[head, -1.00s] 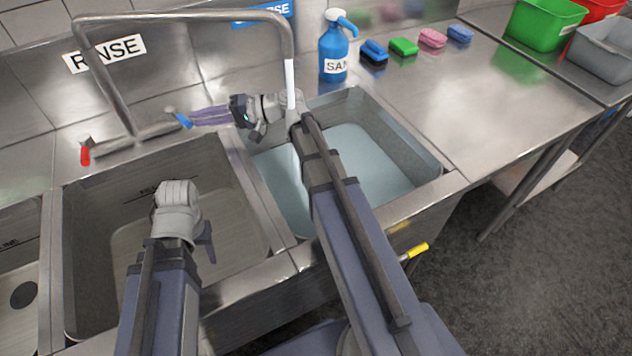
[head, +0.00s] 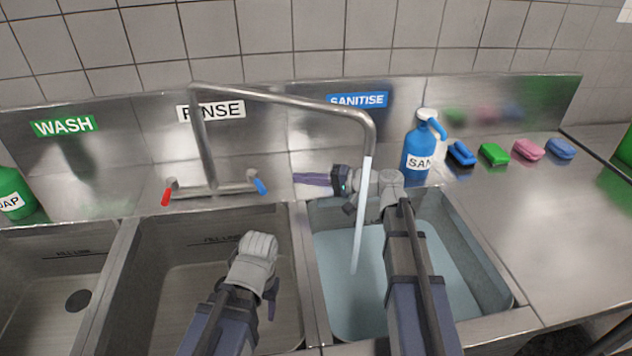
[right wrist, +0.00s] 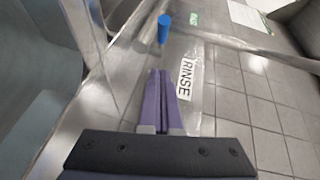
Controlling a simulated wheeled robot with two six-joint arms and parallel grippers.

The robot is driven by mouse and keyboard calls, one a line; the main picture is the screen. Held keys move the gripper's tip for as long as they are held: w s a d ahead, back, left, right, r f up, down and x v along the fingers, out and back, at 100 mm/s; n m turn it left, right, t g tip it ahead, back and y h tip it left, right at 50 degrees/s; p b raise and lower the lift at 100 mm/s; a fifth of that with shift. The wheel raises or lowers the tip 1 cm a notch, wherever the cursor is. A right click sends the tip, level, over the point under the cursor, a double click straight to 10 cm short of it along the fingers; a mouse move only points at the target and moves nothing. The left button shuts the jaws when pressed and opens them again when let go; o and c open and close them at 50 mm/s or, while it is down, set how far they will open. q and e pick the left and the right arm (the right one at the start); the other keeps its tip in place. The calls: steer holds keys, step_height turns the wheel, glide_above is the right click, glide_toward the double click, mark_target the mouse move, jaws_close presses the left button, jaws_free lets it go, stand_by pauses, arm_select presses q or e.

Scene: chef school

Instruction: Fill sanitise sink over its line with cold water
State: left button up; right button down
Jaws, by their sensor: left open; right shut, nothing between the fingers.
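The sanitise sink (head: 325,215) holds pale blue water (head: 345,300) across its basin. I cannot make out its fill line; my right arm covers part of it. The tap spout (head: 371,135) hangs over it, and a white water stream (head: 361,215) falls into it. The blue cold lever (head: 258,184) sits at the right of the tap base; the red lever (head: 167,194) is at the left. My right gripper (head: 298,184) is shut and empty, its purple fingers pointing at the blue lever, apart from it. My left gripper (head: 258,250) is open above the rinse sink, fingers mostly hidden.
The rinse sink (head: 135,270) looks empty. The wash sink (head: 25,250) is at the far left, beside a green soap bottle (head: 14,195).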

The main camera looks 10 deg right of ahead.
mark_target(257, 184)
steer(key=x, duration=0.3)
steer(key=shift+w+a+f, duration=0.15)
steer(key=shift+a, duration=0.15)
arm_select(q)
steer(key=shift+f+b, duration=0.55)
steer(key=shift+f, duration=0.1)
arm_select(e)
steer(key=shift+s+a+f, duration=0.1)
steer(key=shift+s+a, duration=0.1)
steer(key=shift+a, duration=0.45)
steer(key=shift+s+a+f, duration=0.1)
steer(key=shift+s+a, duration=0.1)
steer(key=shift+a, duration=0.4)
steer(key=shift+s+a+f, duration=0.1)
steer(key=shift+s+a, duration=0.15)
steer(key=shift+a, duration=0.4)
steer(key=shift+s, duration=0.1)
